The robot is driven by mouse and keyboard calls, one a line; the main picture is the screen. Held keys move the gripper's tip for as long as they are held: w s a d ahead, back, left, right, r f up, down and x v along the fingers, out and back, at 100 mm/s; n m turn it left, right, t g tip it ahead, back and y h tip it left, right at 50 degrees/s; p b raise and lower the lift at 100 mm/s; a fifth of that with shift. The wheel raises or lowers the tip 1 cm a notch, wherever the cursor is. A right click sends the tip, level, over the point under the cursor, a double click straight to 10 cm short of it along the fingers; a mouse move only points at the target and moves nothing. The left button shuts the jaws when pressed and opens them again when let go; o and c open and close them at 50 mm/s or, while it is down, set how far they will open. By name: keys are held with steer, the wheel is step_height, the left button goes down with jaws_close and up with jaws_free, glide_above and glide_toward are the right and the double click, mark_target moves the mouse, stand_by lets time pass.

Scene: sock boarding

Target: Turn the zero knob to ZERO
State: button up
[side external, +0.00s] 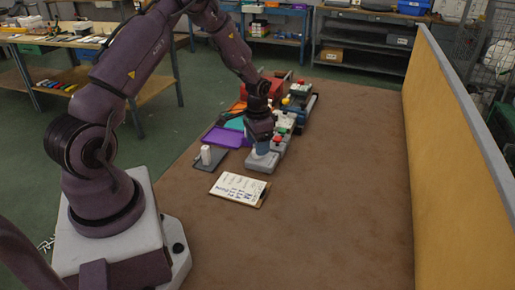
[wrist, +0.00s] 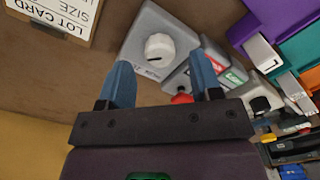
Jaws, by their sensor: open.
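The zero knob looks to be the round white knob (wrist: 159,47) on a grey box (wrist: 143,22) in the wrist view. Its pointer setting is too small to read. My gripper (wrist: 161,76) is open, with its two blue fingers apart and nothing between them. The knob lies just beyond the fingertips, roughly between their lines. In the side view my gripper (side external: 262,148) points down over the grey box (side external: 262,163) and hides the knob; I cannot tell if it touches.
Beside the box are units with red and green labels (wrist: 215,62) and a red button (wrist: 182,98). The brown table (side external: 340,200) is clear toward the yellow partition (side external: 450,160).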

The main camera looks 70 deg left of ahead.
mark_target(251, 162)
step_height(251, 162, up, 11)
steer(key=shift+f, duration=0.2)
stand_by(0.3)
steer(key=s+d+r+t, duration=0.5)
steer(key=s+d+r, duration=1.3)
steer(key=d, duration=0.3)
steer(key=shift+r+t, duration=0.3)
steer(key=shift+r, duration=0.3)
